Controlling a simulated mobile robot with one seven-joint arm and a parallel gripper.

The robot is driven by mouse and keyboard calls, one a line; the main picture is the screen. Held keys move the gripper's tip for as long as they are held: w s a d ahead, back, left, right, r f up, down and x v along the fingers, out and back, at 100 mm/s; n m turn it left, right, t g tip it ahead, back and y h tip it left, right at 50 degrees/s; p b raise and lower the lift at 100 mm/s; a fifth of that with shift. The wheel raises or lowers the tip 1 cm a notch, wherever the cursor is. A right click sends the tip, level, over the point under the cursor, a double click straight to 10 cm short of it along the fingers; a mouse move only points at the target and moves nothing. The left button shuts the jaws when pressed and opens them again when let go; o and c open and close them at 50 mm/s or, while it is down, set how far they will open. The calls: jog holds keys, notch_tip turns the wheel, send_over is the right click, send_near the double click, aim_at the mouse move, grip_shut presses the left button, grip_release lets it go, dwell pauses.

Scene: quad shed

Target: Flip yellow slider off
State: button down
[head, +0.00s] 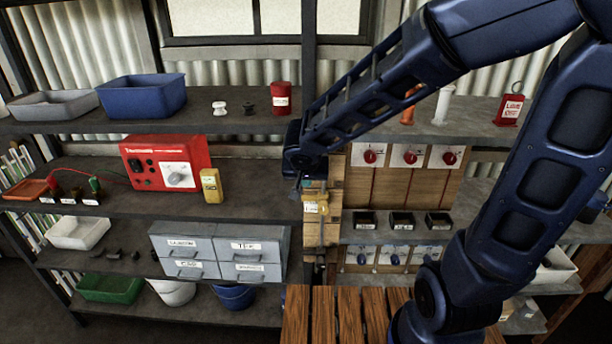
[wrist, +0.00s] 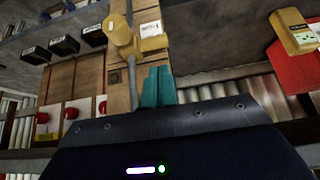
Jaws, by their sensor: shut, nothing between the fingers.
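A yellow fitting with a small white label (head: 316,207) sits on a wooden post between the shelf bays. In the wrist view the yellow fitting (wrist: 122,36) is on a thin grey pipe, just beyond and left of my fingertips. A separate yellow box (head: 211,185) stands on the left middle shelf; it also shows at upper right in the wrist view (wrist: 298,33). I cannot read either setting. My gripper (wrist: 157,75) has its teal fingers together and empty, close in front of the post. In the head view my arm largely hides it.
A red unit with a dial (head: 168,163) stands left of the yellow box. Right of the post are a board with red knobs (head: 410,157) and several black bins (head: 401,221). A slatted wooden table (head: 335,312) is below.

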jog(key=shift+v, duration=1.75)
jog(key=shift+w, duration=0.1)
jog(key=s+d+r+g, duration=0.1)
jog(key=d+r, duration=0.3)
jog(key=d, duration=1.1)
jog(key=s+d+r+g, duration=0.1)
jog(key=s+d+r, duration=0.2)
jog(key=d, duration=1.3)
jog(key=shift+s+r, duration=0.2)
jog(key=shift+r, duration=0.4)
jog(key=shift+w, duration=0.1)
